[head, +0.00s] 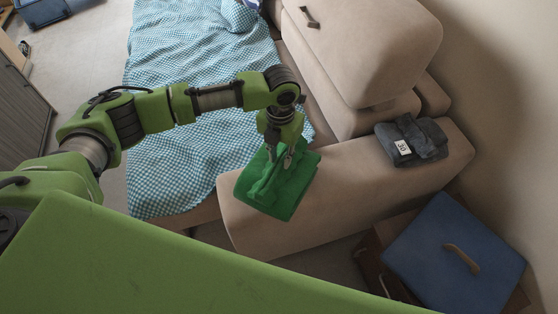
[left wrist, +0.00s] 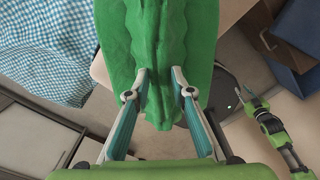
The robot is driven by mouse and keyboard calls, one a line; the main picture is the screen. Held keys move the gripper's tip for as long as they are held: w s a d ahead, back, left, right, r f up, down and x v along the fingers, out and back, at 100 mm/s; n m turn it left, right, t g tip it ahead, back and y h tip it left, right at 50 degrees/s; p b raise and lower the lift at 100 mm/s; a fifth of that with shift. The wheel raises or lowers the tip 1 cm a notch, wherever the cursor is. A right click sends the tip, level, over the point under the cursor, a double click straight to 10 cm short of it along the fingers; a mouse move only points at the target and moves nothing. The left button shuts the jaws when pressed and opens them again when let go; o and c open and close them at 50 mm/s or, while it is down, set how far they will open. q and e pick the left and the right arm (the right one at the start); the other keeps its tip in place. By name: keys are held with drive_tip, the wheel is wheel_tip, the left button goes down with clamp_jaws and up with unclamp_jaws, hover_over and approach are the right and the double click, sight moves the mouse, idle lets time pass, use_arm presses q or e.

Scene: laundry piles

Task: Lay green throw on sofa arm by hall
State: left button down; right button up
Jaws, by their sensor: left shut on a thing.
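The green throw (head: 278,182) is a folded cloth at the near end of the beige sofa arm (head: 350,190). My left gripper (head: 282,155) is shut on it from above, pinching a raised ridge. The throw overlaps the arm's end in the head view; I cannot tell whether it rests on it or hangs just above. In the left wrist view the throw (left wrist: 157,60) stands up between the two fingers. My right gripper (left wrist: 254,103) shows small in the left wrist view, empty, with its fingers apart. It is out of the head view.
Dark folded clothing with a white label (head: 412,140) lies farther along the sofa arm. A blue-checked blanket (head: 190,130) covers the seat. A small dark object (head: 309,17) lies on the back cushion. The middle of the arm is bare.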

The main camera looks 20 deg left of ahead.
sight(279, 159)
use_arm(q)
drive_tip(key=shift+w+a+f, duration=0.15)
drive_tip(key=shift+w+f, duration=0.15)
drive_tip(key=shift+f, duration=0.1)
drive_tip(key=shift+a+f, duration=0.1)
drive_tip(key=shift+f, duration=1.5)
drive_tip(key=shift+f, duration=0.1)
drive_tip(key=c, duration=1.8)
unclamp_jaws()
drive_tip(key=shift+f, duration=0.1)
drive_tip(key=shift+o, duration=0.2)
wheel_tip(279, 159, up, 12)
drive_tip(key=shift+r, duration=0.2)
